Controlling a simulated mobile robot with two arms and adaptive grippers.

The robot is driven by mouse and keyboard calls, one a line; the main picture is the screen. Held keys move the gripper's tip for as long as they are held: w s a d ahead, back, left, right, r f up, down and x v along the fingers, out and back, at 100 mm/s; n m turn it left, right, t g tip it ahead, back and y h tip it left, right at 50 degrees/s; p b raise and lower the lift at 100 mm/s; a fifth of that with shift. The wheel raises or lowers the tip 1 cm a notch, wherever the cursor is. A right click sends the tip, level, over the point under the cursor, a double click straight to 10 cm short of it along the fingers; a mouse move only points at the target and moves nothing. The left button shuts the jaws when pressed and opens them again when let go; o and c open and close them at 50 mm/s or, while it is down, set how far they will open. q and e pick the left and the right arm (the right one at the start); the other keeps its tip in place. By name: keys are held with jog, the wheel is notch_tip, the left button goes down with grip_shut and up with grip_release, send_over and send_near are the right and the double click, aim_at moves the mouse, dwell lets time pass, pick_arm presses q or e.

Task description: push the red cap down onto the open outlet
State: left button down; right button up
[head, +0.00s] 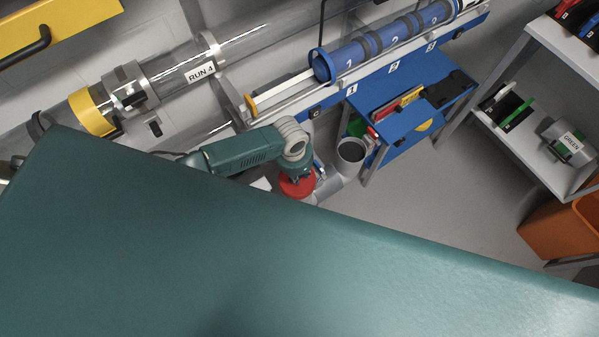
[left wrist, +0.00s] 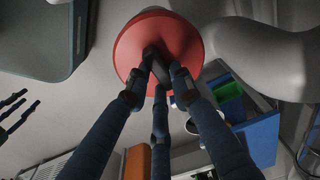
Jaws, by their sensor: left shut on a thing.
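The round red cap (head: 297,186) shows in the head view, partly hidden by my gripper and my green body. My left gripper (head: 297,172) is above it. In the left wrist view the fingers (left wrist: 158,82) are closed around the dark handle in the middle of the red cap (left wrist: 130,48). A grey pipe with an open round mouth (head: 352,150) stands just right of the cap in the head view. Whether an outlet lies under the cap is hidden. My right gripper (left wrist: 14,108) shows at the left edge of the left wrist view, fingers spread and empty.
A grey curved pipe (left wrist: 268,55) is close beside the cap in the left wrist view. A blue bench (head: 408,95) with coloured items stands behind the outlet. Clear tubes marked RUN 4 (head: 201,72) run at the left. Floor is clear at the right, before a shelf (head: 525,125).

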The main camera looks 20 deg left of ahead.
pick_arm(q)
jog(key=shift+f+b, duration=0.4)
jog(key=shift+f, duration=0.2)
jog(key=c, duration=1.4)
grip_release()
jog(key=shift+c, duration=0.2)
notch_tip(320, 180, up, 12)
jog(key=s, duration=0.1)
jog(key=shift+a, duration=0.35)
